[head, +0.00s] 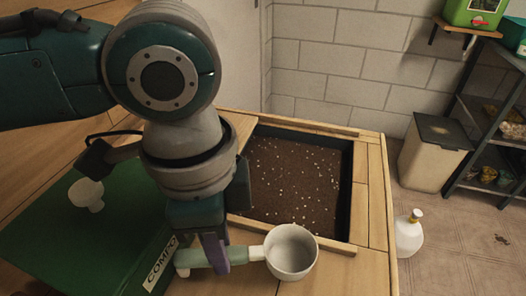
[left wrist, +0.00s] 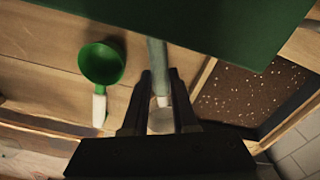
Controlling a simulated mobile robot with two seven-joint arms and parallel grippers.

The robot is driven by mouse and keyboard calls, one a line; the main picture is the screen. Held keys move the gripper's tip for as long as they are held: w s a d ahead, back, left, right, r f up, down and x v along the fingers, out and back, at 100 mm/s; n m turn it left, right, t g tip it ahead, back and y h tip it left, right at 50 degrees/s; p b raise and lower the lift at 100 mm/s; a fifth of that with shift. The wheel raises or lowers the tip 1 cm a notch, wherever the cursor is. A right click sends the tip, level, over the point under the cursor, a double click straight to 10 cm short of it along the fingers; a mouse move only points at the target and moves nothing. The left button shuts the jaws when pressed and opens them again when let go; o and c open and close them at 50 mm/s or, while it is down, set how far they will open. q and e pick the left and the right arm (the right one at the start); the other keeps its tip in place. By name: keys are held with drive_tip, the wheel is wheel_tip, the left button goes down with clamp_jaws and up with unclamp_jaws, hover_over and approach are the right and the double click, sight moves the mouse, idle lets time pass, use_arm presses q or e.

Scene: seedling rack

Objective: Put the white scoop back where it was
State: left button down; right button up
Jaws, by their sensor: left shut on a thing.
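The white scoop (head: 291,252) has a round white bowl and a pale green handle. My left gripper (head: 212,258) points down in the head view and is shut on the handle, with the bowl sticking out to its right. I cannot tell whether the bowl touches the wooden bench top. In the left wrist view the pale green handle (left wrist: 157,65) runs between the fingers of my left gripper (left wrist: 160,82), and the bowl is mostly hidden. My right gripper is not in view.
A green box (head: 100,225) stands left of the gripper. A soil bed (head: 290,185) is sunk in the bench (head: 375,200). A green scoop (left wrist: 100,64) with a white handle lies on wood in the left wrist view. A white bottle (head: 408,235) stands beyond the bench's right edge.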

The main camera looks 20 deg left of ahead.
use_arm(q)
drive_tip(key=shift+f, duration=0.95)
drive_tip(key=shift+f, duration=0.1)
drive_tip(key=c, duration=0.7)
unclamp_jaws()
wheel_tip(320, 180, up, 12)
drive_tip(key=p, duration=0.2)
drive_tip(key=shift+a, duration=0.15)
drive_tip(key=shift+s, duration=0.1)
